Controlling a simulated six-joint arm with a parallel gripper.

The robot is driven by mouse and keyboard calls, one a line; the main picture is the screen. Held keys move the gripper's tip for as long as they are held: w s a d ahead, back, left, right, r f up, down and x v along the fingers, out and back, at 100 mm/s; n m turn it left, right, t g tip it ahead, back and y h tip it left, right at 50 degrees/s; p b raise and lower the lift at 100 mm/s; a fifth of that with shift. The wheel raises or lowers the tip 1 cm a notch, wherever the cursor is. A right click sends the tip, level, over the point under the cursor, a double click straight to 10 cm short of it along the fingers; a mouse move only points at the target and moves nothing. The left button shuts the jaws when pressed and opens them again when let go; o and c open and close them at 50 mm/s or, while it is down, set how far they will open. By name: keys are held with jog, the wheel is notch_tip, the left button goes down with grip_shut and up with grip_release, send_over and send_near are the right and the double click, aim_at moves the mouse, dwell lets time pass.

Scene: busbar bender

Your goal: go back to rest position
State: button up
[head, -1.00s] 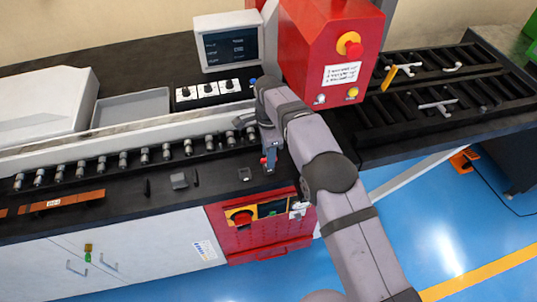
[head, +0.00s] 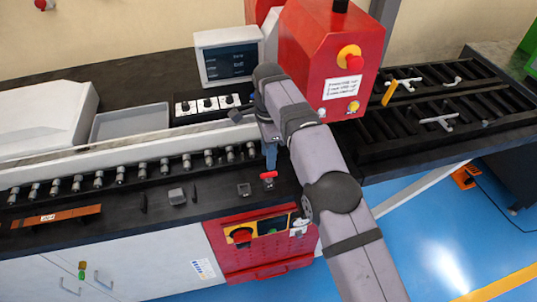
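My gripper (head: 269,178) hangs at the end of my arm, pointing down over the black worktop of the bender, just right of the row of rollers. It is small in the head view and its fingers cannot be made out well. A red spot shows at its tip, and I cannot tell what it is. The red bender head (head: 330,60) stands behind and to the right of my wrist. A copper-coloured busbar (head: 57,217) with a white label lies at the left on the worktop, apart from my gripper.
A monitor (head: 226,56) and a switch panel (head: 208,104) stand behind the rollers (head: 142,169). A grey tray (head: 130,122) lies at the left. A red control panel (head: 250,243) is on the front. Black slatted racks (head: 430,105) with loose tools fill the right side.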

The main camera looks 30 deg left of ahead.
dwell(0.3)
jog(key=w+d+r+n+b, duration=0.1)
jog(key=w+d, duration=0.2)
jog(key=d, duration=0.4)
jog(key=w+d+r+n, duration=0.1)
jog(key=w+d+r, duration=0.15)
jog(key=d, duration=0.35)
jog(key=s+d+f+n+b, duration=0.1)
jog(key=s+d+f+n, duration=0.15)
jog(key=d, duration=1.15)
jog(key=s+d+f+n+b, duration=0.1)
jog(key=s+d+f+n, duration=0.1)
jog(key=s+d, duration=0.7)
jog(key=s+d+f+n+b, duration=0.1)
jog(key=s+d+f+n, duration=0.1)
jog(key=s+d+f, duration=0.3)
jog(key=s+d, duration=0.3)
jog(key=s, duration=0.2)
jog(key=shift+s+d+f, duration=0.25)
jog(key=shift+d+f, duration=0.05)
jog(key=shift+d, duration=0.05)
jog(key=shift+n, duration=0.25)
